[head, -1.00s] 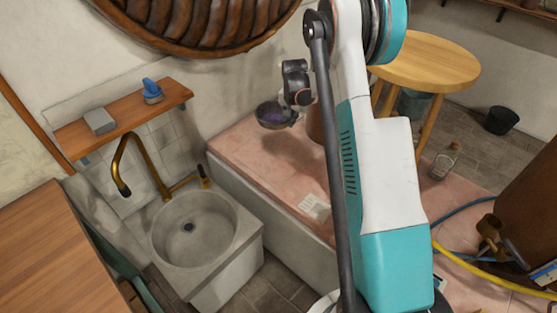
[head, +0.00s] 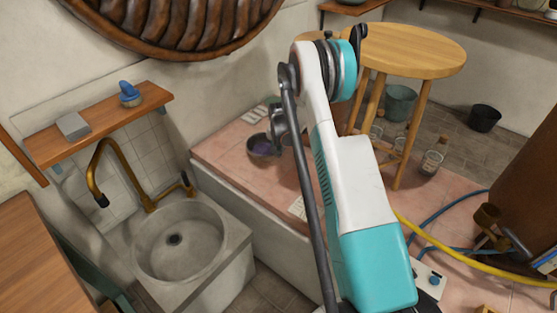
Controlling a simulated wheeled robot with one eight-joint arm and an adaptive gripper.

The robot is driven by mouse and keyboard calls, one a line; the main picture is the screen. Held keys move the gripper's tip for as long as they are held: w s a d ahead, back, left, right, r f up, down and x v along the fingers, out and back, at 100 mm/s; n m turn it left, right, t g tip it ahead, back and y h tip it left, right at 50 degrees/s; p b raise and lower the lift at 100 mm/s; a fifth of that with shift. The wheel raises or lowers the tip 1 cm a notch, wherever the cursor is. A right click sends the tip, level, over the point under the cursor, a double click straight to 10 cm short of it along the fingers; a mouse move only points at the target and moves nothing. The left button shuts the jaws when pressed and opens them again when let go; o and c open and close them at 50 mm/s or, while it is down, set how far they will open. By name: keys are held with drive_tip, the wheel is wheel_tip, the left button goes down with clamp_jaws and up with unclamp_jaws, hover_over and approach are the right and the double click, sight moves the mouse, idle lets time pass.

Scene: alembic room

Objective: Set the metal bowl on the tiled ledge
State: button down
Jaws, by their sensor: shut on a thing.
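The metal bowl (head: 261,148) is small and dark grey, with something purple inside. It is upright over the back part of the pink tiled ledge (head: 223,148), beside the wall. My gripper (head: 276,143) is shut on the bowl's right side, partly hidden by my own arm. The bowl looks at or very near the tile surface; I cannot tell if it touches.
A stone sink (head: 182,238) with a brass tap (head: 99,175) stands left of the ledge. A round wooden table (head: 415,48) and glass bottles (head: 433,157) stand to the right.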

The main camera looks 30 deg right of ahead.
wheel_tip(320, 180, down, 4)
drive_tip(key=shift+f+b, duration=0.15)
drive_tip(key=shift+b, duration=0.65)
drive_tip(key=c, duration=1.7)
unclamp_jaws()
drive_tip(key=p+v, duration=0.4)
drive_tip(key=v, duration=0.8)
